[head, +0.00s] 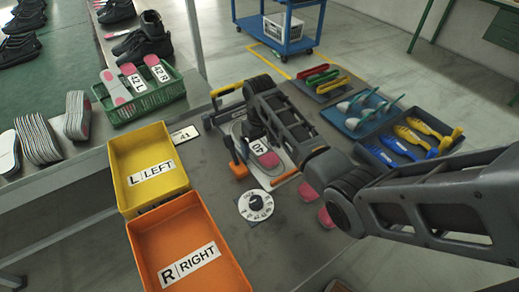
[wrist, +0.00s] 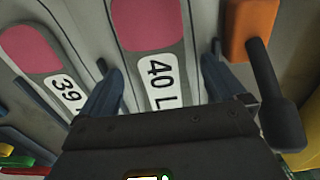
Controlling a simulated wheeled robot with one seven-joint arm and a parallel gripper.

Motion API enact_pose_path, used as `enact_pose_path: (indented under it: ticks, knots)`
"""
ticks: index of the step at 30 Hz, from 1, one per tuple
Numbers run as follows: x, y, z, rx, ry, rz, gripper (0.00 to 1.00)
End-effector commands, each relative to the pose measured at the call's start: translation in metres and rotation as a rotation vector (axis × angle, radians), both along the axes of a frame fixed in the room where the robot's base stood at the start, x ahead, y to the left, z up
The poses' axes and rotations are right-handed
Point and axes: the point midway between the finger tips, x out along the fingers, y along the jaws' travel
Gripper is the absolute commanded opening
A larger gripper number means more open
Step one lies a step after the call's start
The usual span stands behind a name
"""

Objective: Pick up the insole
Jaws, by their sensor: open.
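A grey insole with a pink patch and a white label reading 40 L (wrist: 164,80) lies between the fingers of my gripper (wrist: 160,68) in the wrist view. The gripper is open, with one blue-grey finger on each side of the insole. I cannot tell if they touch it. In the head view the insole (head: 262,150) shows its 40 label and pink patch, partly hidden by my gripper (head: 248,136). Another insole, labelled 39 (wrist: 35,55), lies to its left in the wrist view.
An orange clamp-like part (wrist: 252,30) with a dark handle stands close right of the gripper. Yellow LEFT (head: 150,170) and orange RIGHT (head: 190,250) bins are at the left. A round dial (head: 255,206) sits in front. Tool trays (head: 372,150) stand to the right.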

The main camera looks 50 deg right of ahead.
Motion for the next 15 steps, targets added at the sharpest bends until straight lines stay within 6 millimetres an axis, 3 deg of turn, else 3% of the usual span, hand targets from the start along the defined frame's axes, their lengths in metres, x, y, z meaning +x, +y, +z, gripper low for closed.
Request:
enact_pose_path:
  ticks: [8, 15]
  knots:
    - [-0.0001, -0.0001, -0.0029, 0.000, 0.000, -0.001, 0.97]
    - [-0.0002, -0.0002, -0.0027, 0.000, 0.000, -0.001, 0.74]
